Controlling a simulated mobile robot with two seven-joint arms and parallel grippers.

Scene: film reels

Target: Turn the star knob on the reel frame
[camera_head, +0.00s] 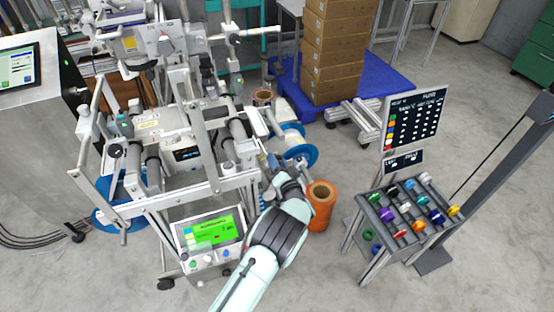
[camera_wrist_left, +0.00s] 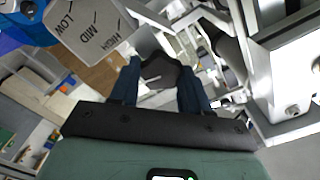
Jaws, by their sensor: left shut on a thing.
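The reel frame (camera_head: 205,192) is a grey metal structure with rollers at the left of the head view. My left gripper (camera_head: 272,168) is at its right side, and my pale green forearm largely hides the spot. In the left wrist view my two blue fingers (camera_wrist_left: 160,85) are shut on the dark star knob (camera_wrist_left: 160,70), one finger on each side of it. A grey plate (camera_wrist_left: 85,28) marked LOW, MID and HIGH is beside the knob, up and to the left. The knob cannot be made out in the head view. My right gripper is not in view.
An orange reel (camera_head: 320,207) stands on the floor just right of my left gripper. A blue reel (camera_head: 300,150) is behind it. A control panel with a green screen (camera_head: 210,232) is left of my forearm.

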